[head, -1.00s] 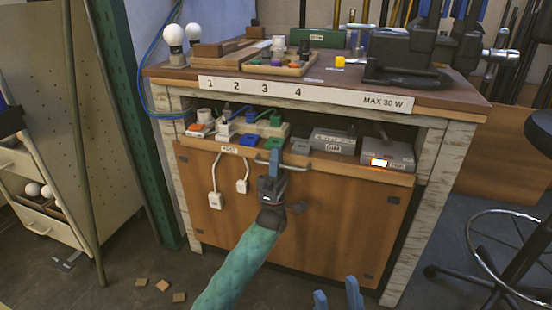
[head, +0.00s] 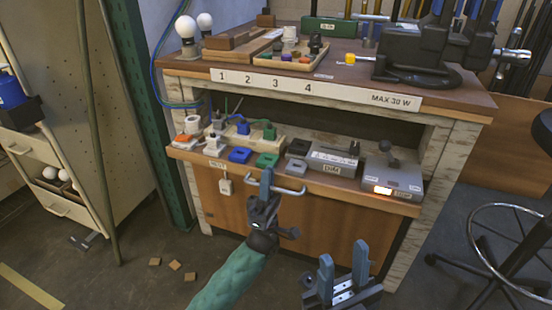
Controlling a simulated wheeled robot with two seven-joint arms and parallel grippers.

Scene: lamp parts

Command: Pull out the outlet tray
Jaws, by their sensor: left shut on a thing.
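The outlet tray (head: 342,189) is a wooden shelf under the workbench top and projects out past the bench front. It bears outlets, plugs and grey boxes. A metal bar handle (head: 291,190) sits on its front edge. My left gripper (head: 267,180) is shut on the handle at its left part. My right gripper (head: 343,262) is low in front of the bench, apart from the tray; its two fingers stand apart with nothing between them.
The workbench top (head: 455,97) carries a black vise (head: 420,55), bulbs and a small parts tray. A stool (head: 500,240) stands at the right. Several wooden chips (head: 175,265) lie on the floor. A white cabinet (head: 40,180) stands at the left.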

